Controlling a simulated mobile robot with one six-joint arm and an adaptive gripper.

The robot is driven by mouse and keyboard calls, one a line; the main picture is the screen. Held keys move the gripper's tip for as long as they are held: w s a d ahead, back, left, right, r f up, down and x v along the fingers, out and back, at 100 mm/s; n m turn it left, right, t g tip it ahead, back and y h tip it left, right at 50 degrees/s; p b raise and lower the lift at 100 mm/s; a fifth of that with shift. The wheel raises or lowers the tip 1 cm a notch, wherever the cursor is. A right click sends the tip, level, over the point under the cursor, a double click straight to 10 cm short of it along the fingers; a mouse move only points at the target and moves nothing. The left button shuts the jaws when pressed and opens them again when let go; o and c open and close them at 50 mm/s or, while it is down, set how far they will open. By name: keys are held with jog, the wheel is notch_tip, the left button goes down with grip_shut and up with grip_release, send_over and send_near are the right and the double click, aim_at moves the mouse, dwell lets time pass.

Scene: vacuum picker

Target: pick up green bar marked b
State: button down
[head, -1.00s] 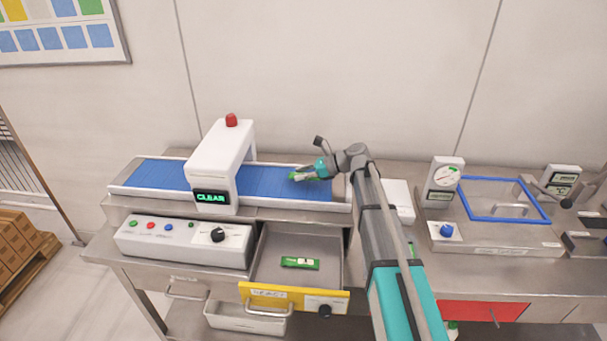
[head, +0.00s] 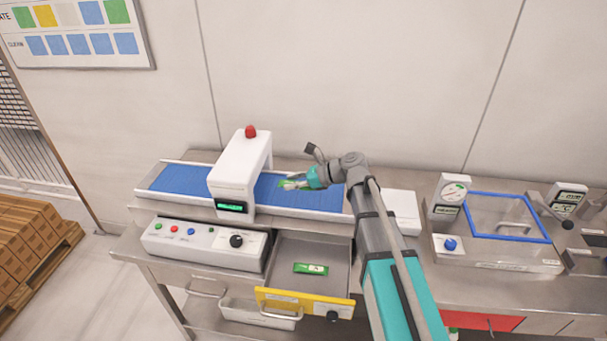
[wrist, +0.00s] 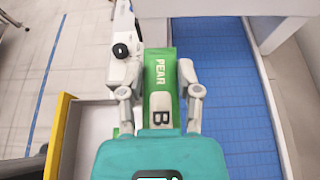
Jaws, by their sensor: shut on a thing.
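The green bar marked B (wrist: 160,72), with the word PEAR on it, is between the two fingers of my gripper (wrist: 159,78) in the wrist view. My gripper is shut on it. In the head view my gripper (head: 297,185) holds the bar (head: 286,184) over the right part of the blue conveyor belt (head: 325,200), right of the white scanner arch (head: 238,175). I cannot tell its exact height above the belt.
Another green bar (head: 311,269) lies in the open drawer with a yellow front (head: 283,302). A control box with buttons and a knob (head: 205,243) stands in front of the belt. A blue-rimmed chamber (head: 512,260) is at the right. A red light (head: 251,131) tops the arch.

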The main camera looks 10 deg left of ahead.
jog(key=shift+s+a+r, duration=0.2)
jog(key=shift+s+a, duration=0.05)
jog(key=shift+s, duration=0.2)
jog(key=shift+s+a+r, duration=0.2)
jog(key=shift+s, duration=0.2)
jog(key=shift+f+b, duration=0.6)
jog(key=shift+f, duration=0.2)
jog(key=shift+w+d, duration=0.1)
jog(key=shift+d, duration=0.05)
